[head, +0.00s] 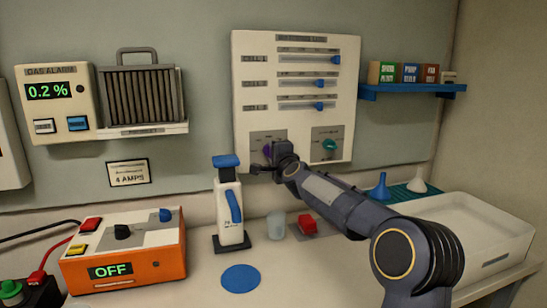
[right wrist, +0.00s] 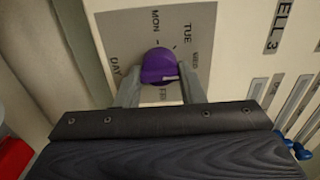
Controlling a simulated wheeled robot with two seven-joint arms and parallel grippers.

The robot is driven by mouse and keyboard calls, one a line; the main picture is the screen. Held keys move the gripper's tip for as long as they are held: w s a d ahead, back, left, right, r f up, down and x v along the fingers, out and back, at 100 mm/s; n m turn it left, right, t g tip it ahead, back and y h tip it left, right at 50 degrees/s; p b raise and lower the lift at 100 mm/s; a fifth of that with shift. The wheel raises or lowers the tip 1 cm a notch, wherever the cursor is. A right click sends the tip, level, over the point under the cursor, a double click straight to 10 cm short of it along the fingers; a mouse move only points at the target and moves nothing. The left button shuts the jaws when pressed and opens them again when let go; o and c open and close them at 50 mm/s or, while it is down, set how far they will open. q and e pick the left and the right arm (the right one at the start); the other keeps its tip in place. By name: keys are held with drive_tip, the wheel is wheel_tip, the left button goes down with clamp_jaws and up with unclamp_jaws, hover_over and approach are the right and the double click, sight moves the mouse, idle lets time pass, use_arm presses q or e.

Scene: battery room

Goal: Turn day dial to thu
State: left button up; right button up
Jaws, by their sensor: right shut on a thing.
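The purple day dial (right wrist: 159,65) sits on a grey plate (right wrist: 118,35) in the right wrist view. My right gripper (right wrist: 161,88) is shut on the dial, one finger on each side. In the head view, my right gripper (head: 268,163) covers most of the dial (head: 267,150), low on the white wall panel (head: 295,120). My left gripper is out of view.
A teal dial (head: 329,144) is right of the day dial. Blue-knobbed sliders (head: 320,87) are above. Below stand a white bottle with a blue top (head: 229,205), a cup (head: 276,225) and a red block (head: 308,222). An orange box (head: 125,255) is at left.

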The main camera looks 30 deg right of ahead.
drive_tip(key=m, duration=0.4)
drive_tip(key=m+b, duration=0.1)
drive_tip(key=m, duration=0.3)
drive_tip(key=shift+f+m, duration=0.2)
drive_tip(key=shift+m, duration=0.2)
idle(0.4)
drive_tip(key=o, duration=1)
drive_tip(key=shift+c, duration=0.2)
drive_tip(key=shift+s+b, duration=0.1)
drive_tip(key=shift+b, duration=0.25)
